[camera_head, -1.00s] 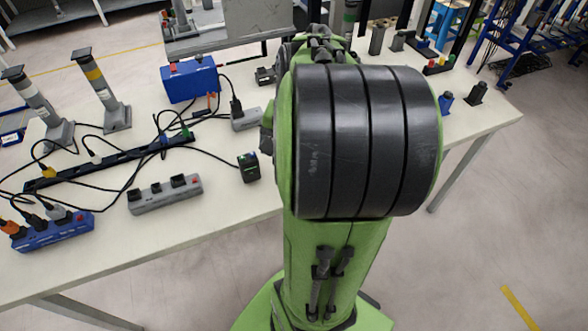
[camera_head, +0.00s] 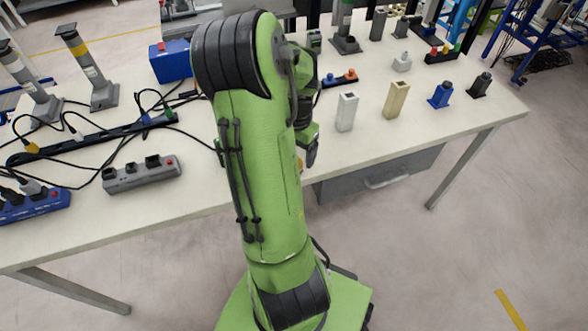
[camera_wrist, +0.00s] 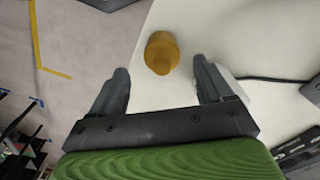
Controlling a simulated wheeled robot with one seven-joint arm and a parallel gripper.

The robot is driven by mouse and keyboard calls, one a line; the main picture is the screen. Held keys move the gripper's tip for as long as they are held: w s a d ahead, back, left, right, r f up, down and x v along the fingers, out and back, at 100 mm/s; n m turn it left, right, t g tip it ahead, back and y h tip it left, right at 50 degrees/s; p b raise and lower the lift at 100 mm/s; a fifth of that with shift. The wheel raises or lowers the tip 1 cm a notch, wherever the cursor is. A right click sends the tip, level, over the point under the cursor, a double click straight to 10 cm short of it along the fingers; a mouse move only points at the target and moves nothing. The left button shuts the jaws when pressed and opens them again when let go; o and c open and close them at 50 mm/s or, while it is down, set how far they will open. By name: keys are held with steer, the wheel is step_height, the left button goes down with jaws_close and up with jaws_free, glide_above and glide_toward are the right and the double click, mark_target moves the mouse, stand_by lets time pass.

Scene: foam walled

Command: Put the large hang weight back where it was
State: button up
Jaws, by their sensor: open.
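A brass-yellow rounded weight (camera_wrist: 161,53), apparently the large hang weight, stands at the white table's edge in the wrist view. It lies ahead of my gripper (camera_wrist: 161,70), roughly centred between the two spread fingers and just past their tips. The fingers are apart with nothing held between them. In the head view my gripper (camera_head: 308,150) points down at the table's front edge, and only a sliver of yellow (camera_head: 300,162) shows beside it; my arm hides the rest. I cannot tell which place is the weight's former one.
On the white table (camera_head: 230,185), a white block (camera_head: 346,111) and a beige block (camera_head: 396,99) stand right of my gripper. Power strips (camera_head: 141,173) and cables crowd the left side.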

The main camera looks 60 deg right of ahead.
steer(key=f+b, duration=0.1)
steer(key=f, duration=0.1)
steer(key=f+b, duration=0.1)
steer(key=f, duration=0.2)
steer(key=shift+w+a+f, duration=0.1)
steer(key=shift+w+f, duration=0.1)
steer(key=shift+r, duration=0.1)
jaws_close()
